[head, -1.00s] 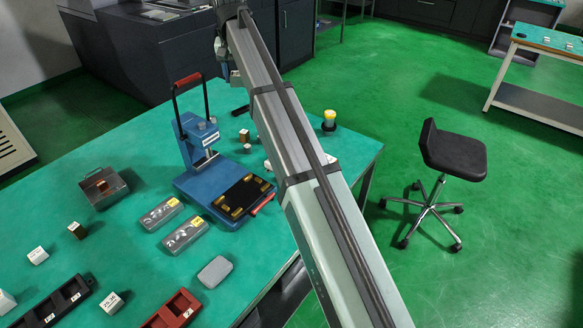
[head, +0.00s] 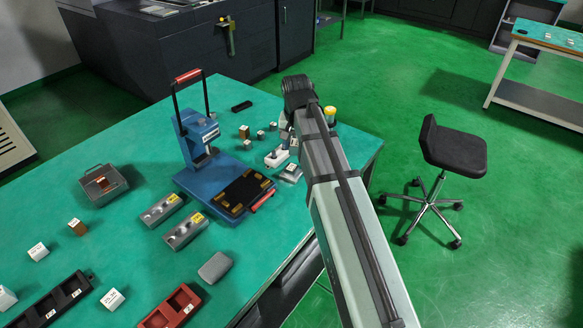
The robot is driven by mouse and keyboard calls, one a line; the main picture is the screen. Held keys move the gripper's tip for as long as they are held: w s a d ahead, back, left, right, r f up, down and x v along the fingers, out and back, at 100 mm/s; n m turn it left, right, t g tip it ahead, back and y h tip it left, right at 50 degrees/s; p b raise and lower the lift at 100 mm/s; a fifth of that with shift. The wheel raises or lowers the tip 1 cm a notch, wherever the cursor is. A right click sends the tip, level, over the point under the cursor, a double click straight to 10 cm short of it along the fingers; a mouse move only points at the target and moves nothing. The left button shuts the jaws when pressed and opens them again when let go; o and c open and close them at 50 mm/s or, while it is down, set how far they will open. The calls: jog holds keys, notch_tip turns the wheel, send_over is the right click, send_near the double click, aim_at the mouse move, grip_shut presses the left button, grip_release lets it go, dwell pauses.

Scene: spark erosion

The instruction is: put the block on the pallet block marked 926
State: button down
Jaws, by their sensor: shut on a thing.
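My gripper (head: 286,130) is mostly hidden behind my dark wrist, over the right part of the green table; only a grey sliver shows left of the arm. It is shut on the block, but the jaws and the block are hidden.
A blue press (head: 196,140) with a tall handle stands left of my gripper. Small blocks (head: 244,131) lie between them. A yellow-topped jar (head: 330,115) stands right of the wrist.

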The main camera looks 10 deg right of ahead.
aim_at(292, 167)
jog(key=m, duration=0.1)
jog(key=a+r+m, duration=0.1)
jog(key=m, duration=0.1)
jog(key=w+r+m, duration=0.1)
jog(key=m, duration=0.1)
jog(key=shift+w+a+r+h, duration=0.1)
jog(key=shift+a+h, duration=0.15)
jog(key=shift+h, duration=0.05)
jog(key=shift+m, duration=0.3)
jog(key=shift+f, duration=4.9)
jog(key=shift+f, duration=0.15)
jog(key=shift+c, duration=2.1)
grip_release()
notch_tip(292, 167, up, 12)
jog(key=s+a, duration=0.1)
jog(key=shift+s+a, duration=0.15)
jog(key=shift+a, duration=0.05)
